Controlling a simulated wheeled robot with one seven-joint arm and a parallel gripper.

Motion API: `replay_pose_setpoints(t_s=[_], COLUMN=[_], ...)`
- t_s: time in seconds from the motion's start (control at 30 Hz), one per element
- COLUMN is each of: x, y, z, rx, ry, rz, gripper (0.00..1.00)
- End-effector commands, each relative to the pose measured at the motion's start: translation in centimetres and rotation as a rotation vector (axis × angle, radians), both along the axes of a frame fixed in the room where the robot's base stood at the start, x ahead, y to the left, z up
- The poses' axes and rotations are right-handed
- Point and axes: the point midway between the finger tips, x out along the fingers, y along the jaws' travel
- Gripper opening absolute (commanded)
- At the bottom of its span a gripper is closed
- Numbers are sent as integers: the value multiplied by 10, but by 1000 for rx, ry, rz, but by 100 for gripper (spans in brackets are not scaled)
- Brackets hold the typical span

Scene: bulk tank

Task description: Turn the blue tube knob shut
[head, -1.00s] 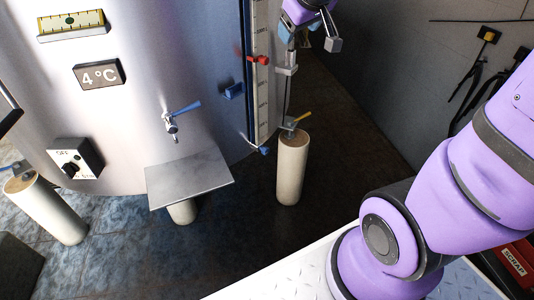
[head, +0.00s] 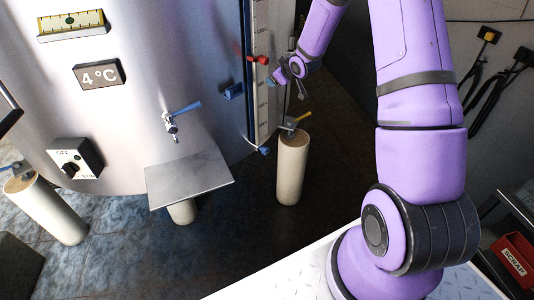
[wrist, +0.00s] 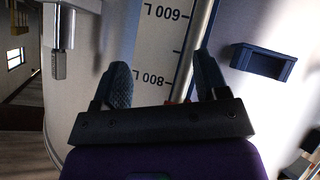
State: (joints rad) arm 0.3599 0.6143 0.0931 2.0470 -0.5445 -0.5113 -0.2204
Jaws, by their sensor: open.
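The blue tube knob (head: 265,151) is at the foot of the gauge strip on the right side of the steel tank. In the wrist view I cannot make it out. My gripper (head: 273,79) is in front of the gauge strip (head: 264,105), well above the blue knob and just below the red knob (head: 260,59). In the wrist view my gripper (wrist: 163,80) is open, its two dark fingers spread with nothing held. The gauge scale (wrist: 163,45), with upside-down litre marks, shows between and beyond them.
A blue bracket (head: 234,90) juts from the tank left of the gauge. A thin upright rod and a yellow-handled fitting (head: 301,118) stand right of the gauge, over a cream leg (head: 292,170). A blue-handled tap (head: 172,121) sits above a metal shelf (head: 190,180).

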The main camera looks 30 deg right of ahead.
Motion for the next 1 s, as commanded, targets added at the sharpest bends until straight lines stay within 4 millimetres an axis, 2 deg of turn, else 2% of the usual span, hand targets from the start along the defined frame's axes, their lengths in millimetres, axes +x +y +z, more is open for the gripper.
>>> replay_pose_setpoints(t_s=[0.03, 0.2, 0.47, 0.73, 0.9, 1.0], x=[4, 15, 13, -12, -40, -57], y=[-4, -13, -19, -18, -13, -8], z=[-21, -80, -172, -263, -317, -342], rx=[10, 47, 125, 226, 299, 339], ry=[-9, -68, -173, -298, -385, -436], rz=[14, 67, 136, 174, 179, 176], gripper=[67, 67, 67, 67, 67, 67])
